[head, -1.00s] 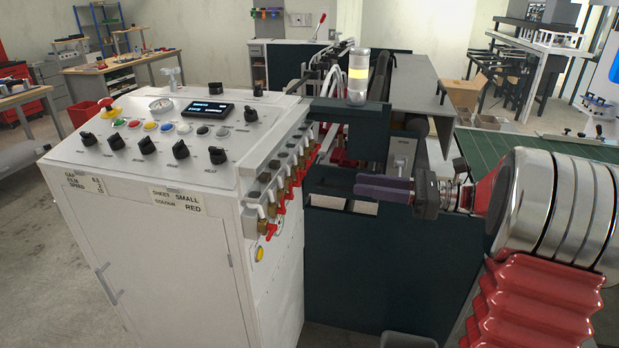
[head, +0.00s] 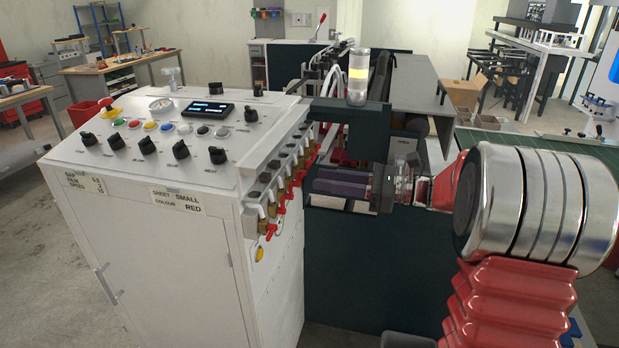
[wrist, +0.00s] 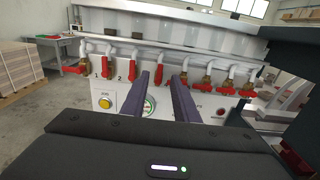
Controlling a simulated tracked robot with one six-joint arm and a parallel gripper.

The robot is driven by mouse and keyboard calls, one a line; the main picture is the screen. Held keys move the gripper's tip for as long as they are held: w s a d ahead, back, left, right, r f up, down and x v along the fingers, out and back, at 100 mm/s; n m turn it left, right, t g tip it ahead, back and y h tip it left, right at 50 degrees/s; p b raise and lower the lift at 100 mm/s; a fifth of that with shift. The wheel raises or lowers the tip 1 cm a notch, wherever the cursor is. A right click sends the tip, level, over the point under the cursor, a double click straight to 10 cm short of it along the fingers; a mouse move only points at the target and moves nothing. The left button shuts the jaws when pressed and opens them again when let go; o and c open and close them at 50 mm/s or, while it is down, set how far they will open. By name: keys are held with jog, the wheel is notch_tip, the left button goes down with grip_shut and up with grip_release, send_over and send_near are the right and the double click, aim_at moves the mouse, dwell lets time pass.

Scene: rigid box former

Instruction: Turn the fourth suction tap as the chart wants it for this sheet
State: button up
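The suction taps form a row along the console's right side, with brass bodies and red handles. In the wrist view, counting from the left, the fourth tap (wrist: 159,72) shows between my fingertips, its red handle seeming to hang down. My gripper (wrist: 159,76) is open, its two dark purple fingers apart. Whether they touch the handle, I cannot tell. In the head view my gripper (head: 314,182) reaches left to the tap row (head: 282,200). The first tap's handle (wrist: 74,69) points left.
The white control console (head: 150,240) with knobs and buttons stands left of the taps. A dark machine frame (head: 350,270) lies under my gripper. A yellow button (wrist: 105,102) and a partly hidden round gauge sit below the taps. White hoses rise above them.

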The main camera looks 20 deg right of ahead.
aim_at(297, 179)
jog(key=x, duration=0.4)
jog(key=shift+w+a, duration=0.2)
jog(key=shift+a, duration=0.1)
jog(key=shift+c, duration=0.4)
grip_shut()
